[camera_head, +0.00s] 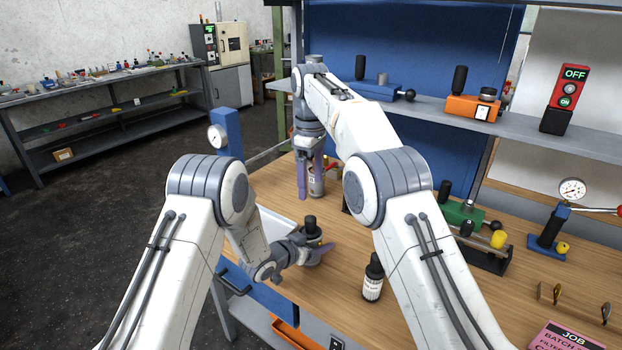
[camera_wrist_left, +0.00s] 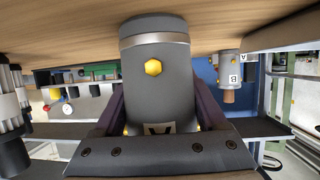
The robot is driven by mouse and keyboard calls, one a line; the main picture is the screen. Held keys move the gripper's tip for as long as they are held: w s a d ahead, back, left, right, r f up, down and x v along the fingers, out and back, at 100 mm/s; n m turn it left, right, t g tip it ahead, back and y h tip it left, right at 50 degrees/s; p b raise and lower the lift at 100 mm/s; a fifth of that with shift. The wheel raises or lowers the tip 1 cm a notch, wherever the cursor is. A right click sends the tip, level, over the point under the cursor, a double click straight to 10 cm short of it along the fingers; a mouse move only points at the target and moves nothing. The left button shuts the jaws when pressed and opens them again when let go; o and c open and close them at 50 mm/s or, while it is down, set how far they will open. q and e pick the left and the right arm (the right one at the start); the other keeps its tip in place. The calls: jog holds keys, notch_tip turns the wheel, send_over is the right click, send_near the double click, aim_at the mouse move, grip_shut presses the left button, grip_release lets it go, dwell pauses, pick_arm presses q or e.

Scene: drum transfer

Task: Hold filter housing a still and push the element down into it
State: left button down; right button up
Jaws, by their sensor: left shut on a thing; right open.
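My left gripper (camera_head: 318,256) is shut on filter housing a (camera_wrist_left: 158,85), a dark grey cylinder with a light band, a yellow stud and a partly covered A label. The wrist view shows it upside down, its base at the wooden bench. In the head view a black cylindrical piece (camera_head: 311,224) rises above the left gripper; I cannot tell whether it is the element. My right gripper (camera_head: 311,172) is open, pointing down beside a grey canister (camera_head: 318,184) farther back. The wrist view shows a housing marked B (camera_wrist_left: 229,66) with a brown piece at its end.
A green fixture (camera_head: 462,213), a black stand with a yellow knob (camera_head: 488,255) and a gauge press (camera_head: 549,236) stand to the right.

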dwell(0.4)
pick_arm(q)
grip_release()
jog(key=shift+r, duration=0.1)
jog(key=v, duration=1.2)
